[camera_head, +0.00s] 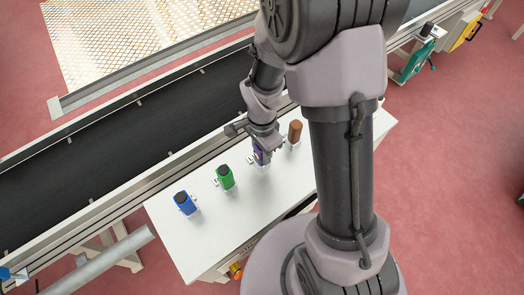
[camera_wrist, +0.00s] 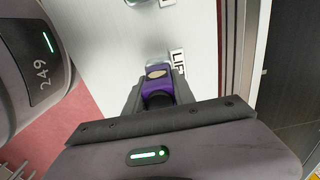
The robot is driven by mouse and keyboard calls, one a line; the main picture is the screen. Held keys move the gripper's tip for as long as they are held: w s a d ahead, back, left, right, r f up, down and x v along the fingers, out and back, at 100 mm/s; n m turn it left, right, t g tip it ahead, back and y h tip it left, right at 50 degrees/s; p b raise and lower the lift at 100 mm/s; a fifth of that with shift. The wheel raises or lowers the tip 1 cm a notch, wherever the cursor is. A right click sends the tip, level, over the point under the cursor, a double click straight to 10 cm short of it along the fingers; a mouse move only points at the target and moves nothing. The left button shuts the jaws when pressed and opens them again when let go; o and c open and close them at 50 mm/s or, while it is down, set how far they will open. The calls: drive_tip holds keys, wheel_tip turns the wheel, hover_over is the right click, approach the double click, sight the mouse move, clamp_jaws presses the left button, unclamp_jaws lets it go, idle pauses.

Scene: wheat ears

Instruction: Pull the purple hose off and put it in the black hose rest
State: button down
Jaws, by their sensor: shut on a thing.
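The purple hose (camera_head: 259,156) stands on the white table in the head view, third from the left in a row of coloured hose pieces. It also shows in the wrist view (camera_wrist: 157,86), between my gripper's two fingers. My gripper (camera_wrist: 157,93) is shut on it. In the head view my gripper (camera_head: 264,143) comes down over it from above and hides much of it. A pale fitting shows at its lower end; I cannot tell whether the hose is still seated there. I cannot make out the black hose rest in either view.
Blue (camera_head: 186,203), green (camera_head: 225,177) and brown (camera_head: 295,132) pieces stand on the white table (camera_head: 215,245) in the same row. A dark conveyor (camera_head: 120,130) runs behind the table. The table's front left part is clear.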

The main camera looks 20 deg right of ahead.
drive_tip(key=shift+r, duration=0.15)
drive_tip(key=shift+r+p, duration=0.35)
drive_tip(key=shift+r, duration=0.15)
drive_tip(key=c, duration=1.6)
unclamp_jaws()
clamp_jaws()
